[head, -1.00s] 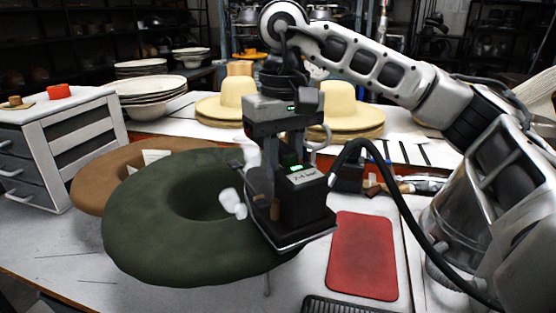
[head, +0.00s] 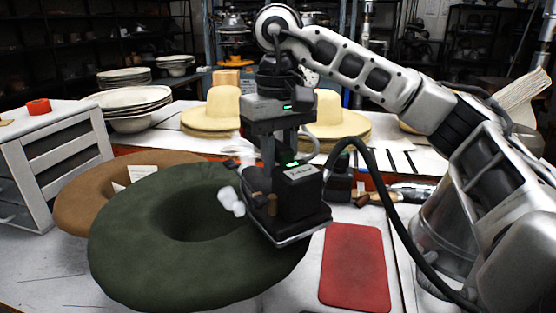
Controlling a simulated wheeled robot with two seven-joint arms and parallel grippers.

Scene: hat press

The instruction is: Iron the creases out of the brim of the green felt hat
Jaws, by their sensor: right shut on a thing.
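The green felt hat (head: 150,255) lies on the table at the centre left, with its wide round brim and a dark hollow in its middle. My right gripper (head: 276,158) points down and is shut on the black iron (head: 300,192). The iron has a flat plate at its base and a black hose running off to the right. Its plate is over the right part of the brim; I cannot tell whether it presses on the felt. The iron hides that part of the brim, and no creases are clear. My left gripper is out of view.
A red mat (head: 355,268) lies right of the hat. A brown hat (head: 85,190) is behind it at the left, near a drawer unit (head: 65,150). A metal canister (head: 440,225) is at the right.

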